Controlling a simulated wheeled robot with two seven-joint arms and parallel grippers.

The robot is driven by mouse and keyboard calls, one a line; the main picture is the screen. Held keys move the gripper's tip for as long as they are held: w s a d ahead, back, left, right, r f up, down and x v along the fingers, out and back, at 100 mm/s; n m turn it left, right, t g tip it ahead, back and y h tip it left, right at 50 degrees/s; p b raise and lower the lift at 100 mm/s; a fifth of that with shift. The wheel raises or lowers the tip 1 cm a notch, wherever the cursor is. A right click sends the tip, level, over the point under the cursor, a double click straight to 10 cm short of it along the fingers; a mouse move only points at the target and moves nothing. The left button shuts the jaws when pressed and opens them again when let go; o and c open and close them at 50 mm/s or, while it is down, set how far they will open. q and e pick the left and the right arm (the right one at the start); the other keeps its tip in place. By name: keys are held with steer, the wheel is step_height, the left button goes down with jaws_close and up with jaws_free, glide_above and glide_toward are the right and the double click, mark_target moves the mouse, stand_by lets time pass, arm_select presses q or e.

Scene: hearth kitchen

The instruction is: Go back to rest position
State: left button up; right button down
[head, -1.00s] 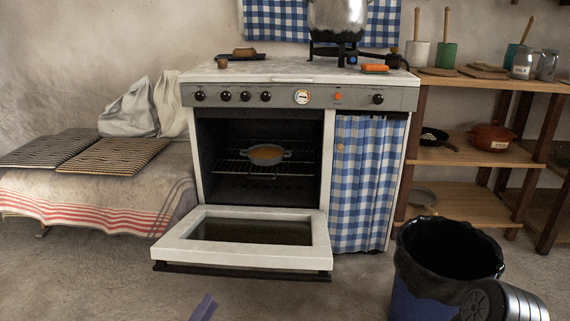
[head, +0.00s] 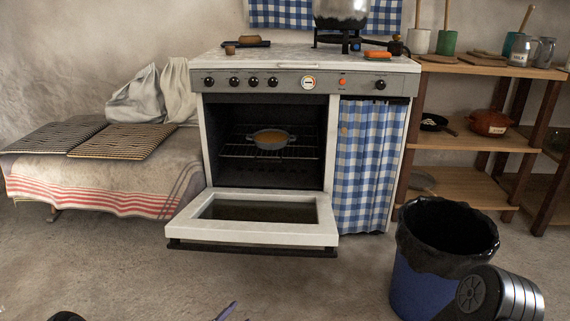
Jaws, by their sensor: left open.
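My left gripper (head: 228,311) just shows at the bottom edge, low in front of the open oven. Its fingers are apart, with nothing seen between them; most of it is cut off by the frame. My right gripper is out of view; only a dark and silver link of my right arm shows at bottom right, in front of the bin. The oven door (head: 318,235) is folded down, and a grey pan (head: 270,144) with orange-brown contents sits on the rack inside.
A blue bin (head: 405,285) with a black liner stands at right. A bench (head: 130,200) with two dark mats is at left. Wooden shelves (head: 450,143) with kitchenware are at right. A metal pot (head: 340,22) stands over a burner. The floor at left is clear.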

arm_select(q)
steer(key=s+d+f+n+g+y+p, duration=0.15)
steer(key=s+n+g, duration=0.3)
steer(key=s, duration=0.55)
steer(key=s+d+f+n+g+y+b, duration=0.15)
steer(key=s+f+n+g, duration=0.35)
steer(key=s, duration=0.6)
steer(key=s+d+f+n+g+p, duration=0.1)
steer(key=s+d+n+g+p, duration=0.15)
steer(key=s+n, duration=0.6)
steer(key=s+r+g+p, duration=0.1)
steer(key=s+r+p, duration=0.2)
steer(key=r+p, duration=1.5)
steer(key=s+d+r+m+p, duration=0.1)
steer(key=s+r+p, duration=0.2)
steer(key=r+p, duration=1.6)
steer(key=shift+r+m+g, duration=0.3)
steer(key=shift+r+g, duration=0.1)
steer(key=shift+r, duration=0.5)
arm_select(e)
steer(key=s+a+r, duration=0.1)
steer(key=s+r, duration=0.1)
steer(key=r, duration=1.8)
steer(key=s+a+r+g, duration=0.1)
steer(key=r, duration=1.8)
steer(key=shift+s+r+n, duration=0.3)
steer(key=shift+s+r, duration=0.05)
arm_select(q)
steer(key=shift+d, duration=0.1)
